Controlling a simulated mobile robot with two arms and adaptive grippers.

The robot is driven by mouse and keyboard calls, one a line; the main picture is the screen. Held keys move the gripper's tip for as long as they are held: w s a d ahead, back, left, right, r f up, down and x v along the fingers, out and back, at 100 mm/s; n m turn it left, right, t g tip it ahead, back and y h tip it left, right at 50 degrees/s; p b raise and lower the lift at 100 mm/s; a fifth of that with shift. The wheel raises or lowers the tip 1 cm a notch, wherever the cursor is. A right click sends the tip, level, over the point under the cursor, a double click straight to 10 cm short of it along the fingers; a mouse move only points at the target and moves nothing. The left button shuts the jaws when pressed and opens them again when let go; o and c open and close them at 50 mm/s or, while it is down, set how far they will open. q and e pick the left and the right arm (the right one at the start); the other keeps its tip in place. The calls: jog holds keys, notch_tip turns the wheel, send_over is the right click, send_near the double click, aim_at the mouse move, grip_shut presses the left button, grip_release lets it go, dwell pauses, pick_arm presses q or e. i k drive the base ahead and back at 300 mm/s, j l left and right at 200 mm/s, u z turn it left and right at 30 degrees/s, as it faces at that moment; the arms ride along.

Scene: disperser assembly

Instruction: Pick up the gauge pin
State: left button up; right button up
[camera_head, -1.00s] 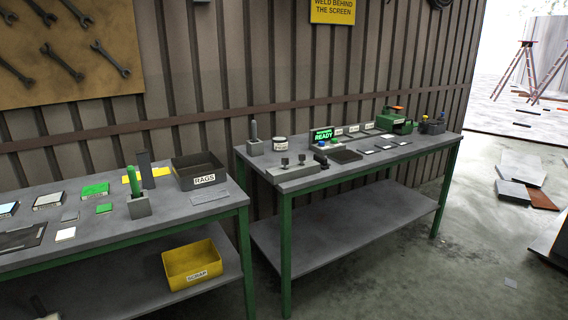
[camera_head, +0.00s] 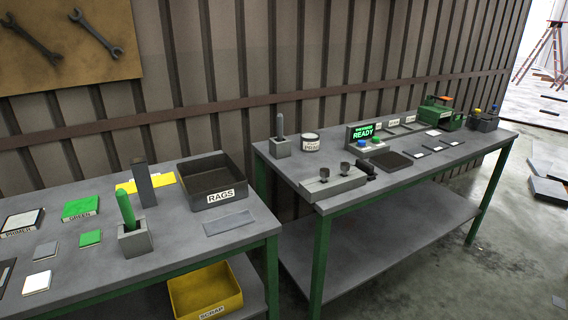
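Two upright pins stand in grey blocks, and no label shows which one is the gauge pin. A grey pin (camera_head: 280,124) stands in a small block (camera_head: 281,147) at the back left of the right bench. A green pin (camera_head: 125,207) stands in a larger block (camera_head: 135,242) near the front right of the left bench. The lower ends of both pins are hidden in their blocks. Neither of my grippers is in view.
The left bench (camera_head: 190,247) also holds a RAGS bin (camera_head: 214,203), a dark upright post (camera_head: 143,183) and flat tiles. The right bench (camera_head: 425,172) holds a labelled can (camera_head: 310,142), a READY display (camera_head: 361,133) and a fixture with dark knobs (camera_head: 333,182). A gap separates the benches.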

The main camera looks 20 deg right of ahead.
aim_at(324, 172)
jog(key=i+l+u, duration=0.2)
jog(key=l+u, duration=0.15)
jog(key=l, duration=0.35)
jog(key=i+l+u, duration=0.15)
jog(key=l+u, duration=0.25)
jog(key=l, duration=0.35)
jog(key=l+u, duration=0.35)
jog(key=l, duration=0.4)
